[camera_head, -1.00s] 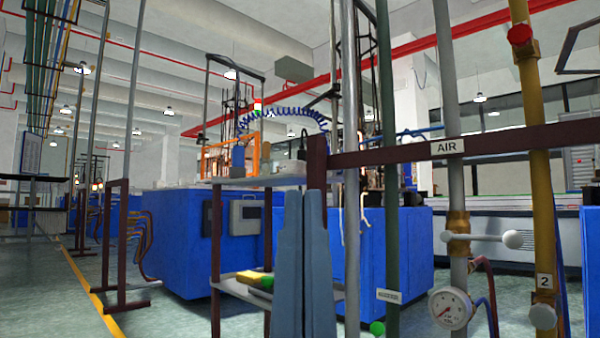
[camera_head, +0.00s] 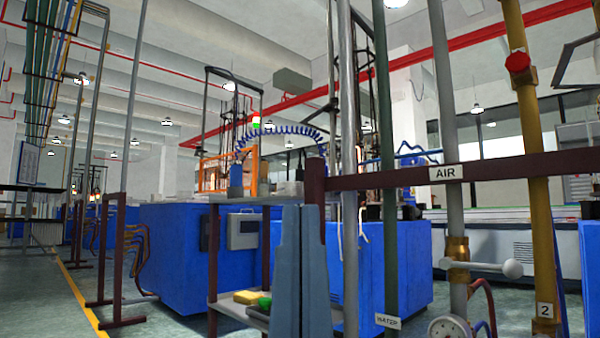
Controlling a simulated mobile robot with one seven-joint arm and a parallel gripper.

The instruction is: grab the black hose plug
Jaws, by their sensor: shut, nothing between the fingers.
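I cannot make out a black hose plug for certain in this view. Small dark cup-like items (camera_head: 409,212) stand by the blue machine behind the pipes, too small to identify. A curly blue hose (camera_head: 290,130) arches above the workbench shelf (camera_head: 232,197). My gripper is not in view.
A blue cabinet (camera_head: 175,240) is behind. The floor at left (camera_head: 45,290) is clear.

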